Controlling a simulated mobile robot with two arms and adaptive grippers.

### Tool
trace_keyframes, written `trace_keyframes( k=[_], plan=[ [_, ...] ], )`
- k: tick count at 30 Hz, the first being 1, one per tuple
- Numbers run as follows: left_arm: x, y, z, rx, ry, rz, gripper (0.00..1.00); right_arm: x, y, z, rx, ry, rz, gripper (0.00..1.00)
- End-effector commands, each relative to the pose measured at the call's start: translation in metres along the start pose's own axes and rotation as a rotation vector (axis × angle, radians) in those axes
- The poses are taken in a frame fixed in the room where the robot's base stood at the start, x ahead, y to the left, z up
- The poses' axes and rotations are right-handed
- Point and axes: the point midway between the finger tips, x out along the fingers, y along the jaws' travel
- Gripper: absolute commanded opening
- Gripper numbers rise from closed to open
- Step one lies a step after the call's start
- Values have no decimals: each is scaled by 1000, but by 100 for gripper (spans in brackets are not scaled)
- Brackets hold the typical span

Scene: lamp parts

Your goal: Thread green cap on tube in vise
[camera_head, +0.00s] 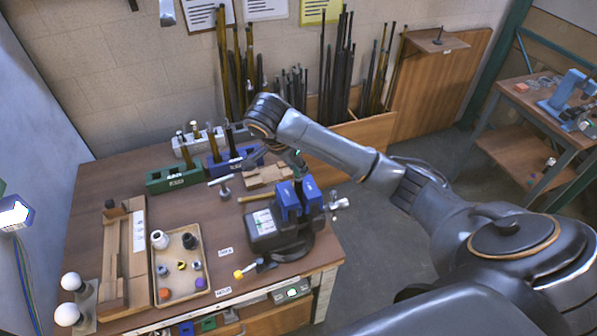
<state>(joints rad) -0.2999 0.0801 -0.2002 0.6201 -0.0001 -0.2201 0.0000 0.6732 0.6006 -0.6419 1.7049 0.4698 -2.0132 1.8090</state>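The vise (262,223), dark with blue jaws (290,198), stands at the right front of the wooden bench. My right arm reaches in from the right, and my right gripper (297,170) points down just above the vise jaws. A small green spot (298,153) shows at the gripper; I cannot tell whether it is the green cap or part of the gripper. The tube in the vise is not clearly seen, as the gripper and jaws cover that place. The fingers are too small and dark to show whether they are open or shut. My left gripper is not in view.
A tray (207,262) with small coloured parts lies left of the vise. A wooden rack (137,250) is further left, with white bulbs (68,316) at the front corner. Green (174,177) and blue (236,160) holders stand behind. A hammer (223,186) lies between.

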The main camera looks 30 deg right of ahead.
Motion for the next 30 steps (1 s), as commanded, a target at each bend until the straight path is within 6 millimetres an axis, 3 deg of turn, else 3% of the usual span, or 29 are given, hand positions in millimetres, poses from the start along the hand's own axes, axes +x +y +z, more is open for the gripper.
trace_keyframes(
  k=[6, 17, 30],
  plan=[
    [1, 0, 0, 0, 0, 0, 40, 4, 1, 3, 102, -2, 51, 0],
    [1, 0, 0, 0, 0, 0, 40, 3, 0, 2, 129, -2, 59, 0],
    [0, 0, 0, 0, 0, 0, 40, 4, -4, 0, 598, 2, 249, 0]
  ],
)
